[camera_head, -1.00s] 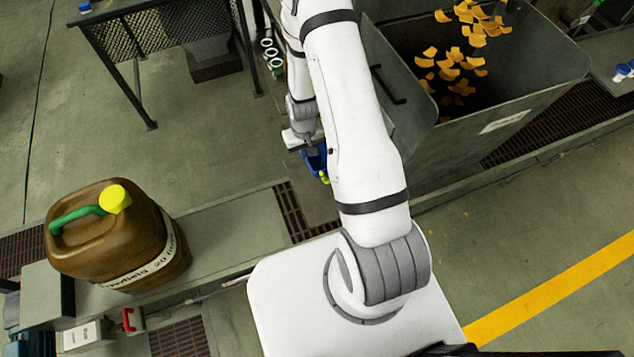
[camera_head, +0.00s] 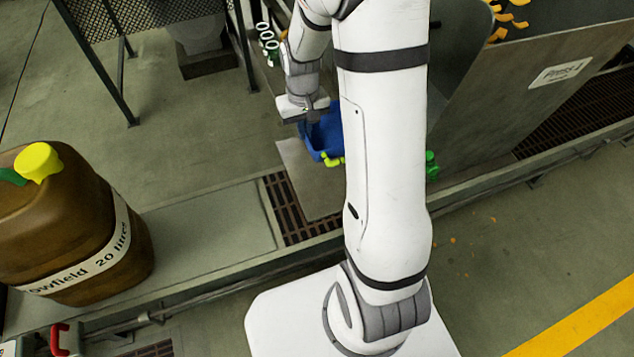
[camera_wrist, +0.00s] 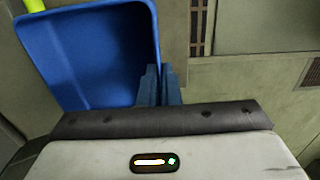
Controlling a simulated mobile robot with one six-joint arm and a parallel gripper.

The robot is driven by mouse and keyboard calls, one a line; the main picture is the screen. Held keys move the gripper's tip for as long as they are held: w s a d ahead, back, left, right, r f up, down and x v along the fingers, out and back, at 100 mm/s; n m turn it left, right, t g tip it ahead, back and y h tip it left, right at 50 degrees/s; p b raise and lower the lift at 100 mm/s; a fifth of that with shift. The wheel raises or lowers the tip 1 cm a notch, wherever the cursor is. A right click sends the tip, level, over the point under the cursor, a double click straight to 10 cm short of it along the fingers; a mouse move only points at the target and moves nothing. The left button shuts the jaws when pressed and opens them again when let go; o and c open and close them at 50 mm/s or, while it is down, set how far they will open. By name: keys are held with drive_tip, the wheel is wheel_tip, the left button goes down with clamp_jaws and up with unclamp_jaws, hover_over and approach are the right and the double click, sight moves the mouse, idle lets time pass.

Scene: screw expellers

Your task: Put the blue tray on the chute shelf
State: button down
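The blue tray (camera_head: 326,134) hangs at the end of my arm, partly hidden behind my white arm link. In the wrist view the tray (camera_wrist: 92,60) fills the upper left, and its inside looks empty. My gripper (camera_head: 310,116) is at the tray's near-left rim. In the wrist view the fingers of my gripper (camera_wrist: 159,84) are close together on the tray's right wall and look shut on it. A yellow-green piece (camera_head: 332,160) shows at the tray's edge. I cannot tell for certain which surface is the chute shelf.
A grey plate (camera_head: 312,190) lies below the tray, beside a floor grate (camera_head: 290,215). A large grey bin (camera_head: 530,100) with orange pieces stands at right. A brown jerrycan (camera_head: 90,240) stands at left. A mesh-sided stand (camera_head: 125,70) is at upper left, with bare floor between.

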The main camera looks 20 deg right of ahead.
drive_tip(key=shift+s+f+b, duration=0.35)
drive_tip(key=shift+f+b, duration=0.2)
drive_tip(key=shift+b, duration=0.55)
drive_tip(key=shift+f, duration=0.25)
drive_tip(key=b, duration=0.4)
hover_over(307, 170)
wheel_tip(307, 170, down, 9)
drive_tip(key=shift+f, duration=0.15)
drive_tip(key=c, duration=2.1)
unclamp_jaws()
drive_tip(key=shift+f, duration=0.15)
drive_tip(key=o, duration=0.5)
drive_tip(key=shift+c, duration=0.2)
